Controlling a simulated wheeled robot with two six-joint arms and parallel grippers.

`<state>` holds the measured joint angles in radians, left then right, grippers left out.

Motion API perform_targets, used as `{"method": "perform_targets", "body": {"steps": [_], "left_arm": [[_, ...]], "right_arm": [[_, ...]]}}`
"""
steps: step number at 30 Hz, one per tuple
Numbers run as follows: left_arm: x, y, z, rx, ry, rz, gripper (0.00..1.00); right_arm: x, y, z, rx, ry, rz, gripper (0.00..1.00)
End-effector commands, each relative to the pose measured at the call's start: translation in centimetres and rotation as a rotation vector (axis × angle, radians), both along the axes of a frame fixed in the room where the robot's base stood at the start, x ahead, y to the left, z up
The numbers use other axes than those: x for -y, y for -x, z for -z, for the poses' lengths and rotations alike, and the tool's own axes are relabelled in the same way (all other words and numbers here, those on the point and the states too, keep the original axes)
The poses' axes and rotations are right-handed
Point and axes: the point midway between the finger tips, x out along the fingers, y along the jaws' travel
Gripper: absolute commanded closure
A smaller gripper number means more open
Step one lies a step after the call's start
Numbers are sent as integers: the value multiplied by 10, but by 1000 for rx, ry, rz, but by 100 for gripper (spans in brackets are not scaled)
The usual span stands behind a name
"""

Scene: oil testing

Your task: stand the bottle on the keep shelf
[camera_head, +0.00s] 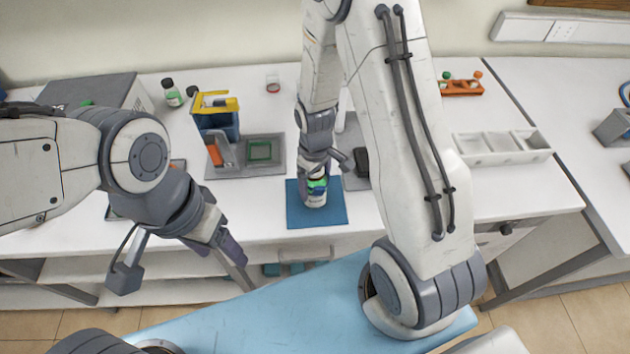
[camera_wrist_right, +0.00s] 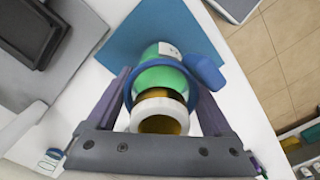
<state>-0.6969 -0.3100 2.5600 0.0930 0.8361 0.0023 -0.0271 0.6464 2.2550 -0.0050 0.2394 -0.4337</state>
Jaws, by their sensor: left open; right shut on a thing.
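The bottle (camera_head: 316,198) stands upright on or just above a blue mat (camera_head: 298,216) on the white table; contact is hard to tell. My left gripper (camera_head: 230,250) is open and empty near the table's front edge. A white lower shelf (camera_head: 170,290) shows under the table; no label marks it as the keep shelf.
Small bottles (camera_head: 172,93) are behind. A white compartment tray (camera_head: 500,147) and an orange rack (camera_head: 460,87) are at right. The table's right front is clear.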

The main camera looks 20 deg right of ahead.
Motion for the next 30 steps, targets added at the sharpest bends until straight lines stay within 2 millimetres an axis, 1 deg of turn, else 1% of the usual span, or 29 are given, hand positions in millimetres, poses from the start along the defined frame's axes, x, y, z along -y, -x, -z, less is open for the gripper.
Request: {"method": "perform_targets", "body": {"steps": [6, 7, 8, 14, 17, 19, 23, 30], "left_arm": [[0, 0, 4, 0, 0, 0, 34], [0, 0, 3, 0, 0, 0, 34], [0, 0, 2, 0, 0, 0, 34], [0, 0, 2, 0, 0, 0, 34], [0, 0, -2, 0, 0, 0, 34], [0, 0, 2, 0, 0, 0, 34], [0, 0, 7, 0, 0, -1, 34], [0, 0, 15, 0, 0, 0, 34]], "right_arm": [[0, 0, 4, 1, 0, 0, 100], [0, 0, 3, 0, 0, 0, 3], [0, 0, 3, 0, 0, 0, 0], [0, 0, 2, 0, 0, 0, 0], [0, 0, -3, 0, 0, 0, 0], [0, -1, -6, 3, 0, 0, 0], [0, -2, -25, 7, 0, 0, 0], [0, -1, -73, 8, 0, -1, 0]]}}
